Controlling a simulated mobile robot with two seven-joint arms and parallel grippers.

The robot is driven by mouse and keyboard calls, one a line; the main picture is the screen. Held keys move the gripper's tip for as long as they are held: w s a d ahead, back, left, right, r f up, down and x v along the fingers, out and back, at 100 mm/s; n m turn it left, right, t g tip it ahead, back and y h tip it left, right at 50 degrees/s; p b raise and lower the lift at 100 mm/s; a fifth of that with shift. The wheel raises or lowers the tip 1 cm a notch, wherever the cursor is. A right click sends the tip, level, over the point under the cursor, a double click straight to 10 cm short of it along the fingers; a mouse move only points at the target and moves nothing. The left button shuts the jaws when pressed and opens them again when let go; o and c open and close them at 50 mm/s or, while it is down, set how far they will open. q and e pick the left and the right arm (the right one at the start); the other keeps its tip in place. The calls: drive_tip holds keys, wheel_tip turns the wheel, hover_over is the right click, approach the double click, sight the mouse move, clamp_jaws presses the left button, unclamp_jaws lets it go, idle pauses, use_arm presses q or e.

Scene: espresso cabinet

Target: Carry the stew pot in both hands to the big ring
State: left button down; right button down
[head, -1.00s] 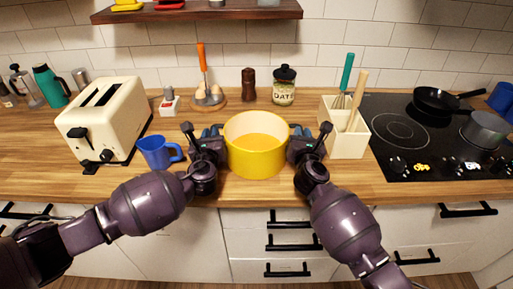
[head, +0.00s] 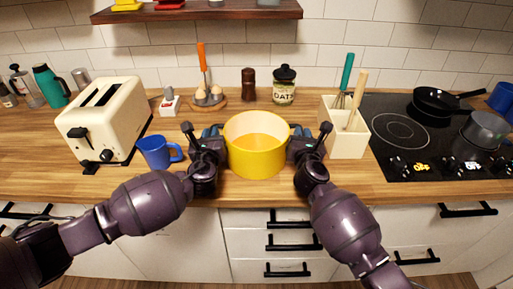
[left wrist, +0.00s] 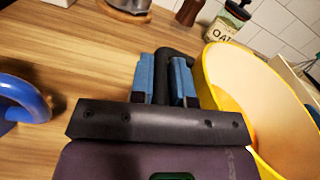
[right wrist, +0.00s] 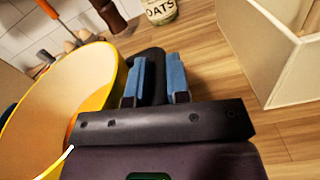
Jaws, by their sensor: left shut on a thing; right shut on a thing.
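The yellow stew pot (head: 257,158) stands upright at the front middle of the wooden counter, with orange-yellow contents inside. My left gripper (head: 214,134) is shut on its left dark handle; in the left wrist view the blue-padded fingers (left wrist: 169,78) close around that handle. My right gripper (head: 298,134) is shut on the right handle; the right wrist view shows its blue fingers (right wrist: 154,78) around it. The black hob (head: 425,140) is at the right, and its big ring (head: 400,131) is the bare circle on its left part. I cannot tell if the pot touches the counter.
A cream utensil box (head: 347,142) stands between the pot and the hob. A blue mug (head: 155,153) is close to my left gripper, beside the toaster (head: 103,118). A frying pan (head: 437,101) and a grey saucepan (head: 480,132) are on the hob. The oats jar (head: 284,87) stands behind.

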use_arm(q)
drive_tip(key=shift+w+r, duration=0.1)
drive_tip(key=shift+r, duration=0.15)
use_arm(e)
drive_tip(key=shift+r, duration=0.25)
